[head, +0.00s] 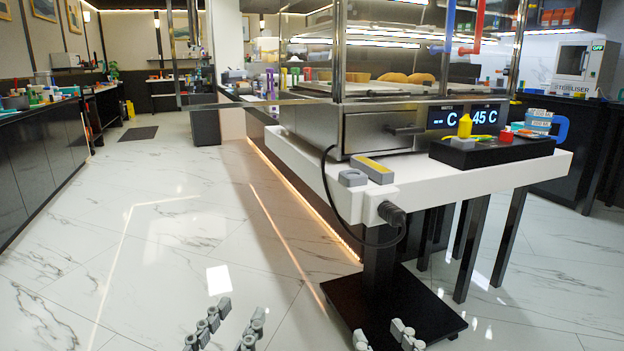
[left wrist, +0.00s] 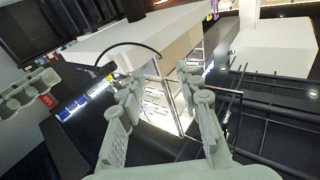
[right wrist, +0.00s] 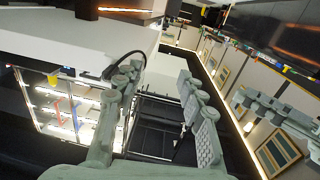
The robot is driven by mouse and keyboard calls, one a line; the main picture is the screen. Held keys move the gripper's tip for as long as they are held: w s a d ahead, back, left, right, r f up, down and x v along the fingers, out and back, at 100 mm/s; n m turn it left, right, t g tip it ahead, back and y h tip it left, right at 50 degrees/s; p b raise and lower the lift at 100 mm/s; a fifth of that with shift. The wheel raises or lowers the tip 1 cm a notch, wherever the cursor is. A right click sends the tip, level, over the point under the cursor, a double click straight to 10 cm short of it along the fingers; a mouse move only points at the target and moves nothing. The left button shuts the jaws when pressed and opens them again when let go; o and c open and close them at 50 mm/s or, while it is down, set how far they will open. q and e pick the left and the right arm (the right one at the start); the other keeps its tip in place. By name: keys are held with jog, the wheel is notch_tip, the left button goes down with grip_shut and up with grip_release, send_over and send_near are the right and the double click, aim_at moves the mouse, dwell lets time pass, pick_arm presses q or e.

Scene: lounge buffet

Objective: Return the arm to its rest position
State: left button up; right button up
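My left gripper (head: 230,327) shows at the bottom edge of the head view, low over the marble floor. Its two fingers stand apart with nothing between them; the left wrist view also shows this open gripper (left wrist: 160,100). My right gripper (head: 384,336) is at the bottom edge, right of the left one, before the dark base plate under the counter. Its fingers are also apart and empty, as the right wrist view shows (right wrist: 160,95). The rest of both arms is out of the head view. Neither gripper visibly touches anything.
A white counter (head: 470,180) bears a metal warming unit (head: 375,130) and a black tray (head: 490,151) with small items. A black cable (head: 328,185) hangs from its edge. A dark base plate (head: 430,310) lies below. Marble floor (head: 130,250) is clear to the left.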

pick_arm(q)
jog(key=s+a+f+n+g+y+p, duration=0.1)
jog(key=a+f+g+y+p, duration=0.2)
jog(key=f, duration=0.6)
jog(key=s+a+f+g+y+p, duration=0.1)
jog(key=a+f+g+p, duration=0.25)
jog(key=f, duration=0.55)
pick_arm(e)
jog(key=d+f+g+h+b, duration=0.1)
jog(key=d+f+g+h, duration=0.4)
jog(key=f, duration=1)
pick_arm(q)
jog(key=s+a+f+n+g+y+p, duration=0.1)
jog(key=s+a+f+g+y+p, duration=0.2)
jog(key=s+a+f+g, duration=0.5)
jog(key=s+a+f+p, duration=0.1)
jog(key=s+a+f, duration=0.1)
jog(key=s+f, duration=0.1)
jog(key=shift+s+a+f+n+g, duration=0.15)
jog(key=shift+f+n+g, duration=0.2)
jog(key=shift+f, duration=0.35)
pick_arm(e)
jog(key=s+d+f+m+g+h, duration=0.1)
jog(key=s+d+f+m+g, duration=0.1)
jog(key=s+d+f+g, duration=0.7)
jog(key=s+d+f, duration=0.3)
jog(key=shift+s+f+h, duration=0.15)
jog(key=shift+f+h, duration=0.05)
jog(key=shift+h, duration=0.1)
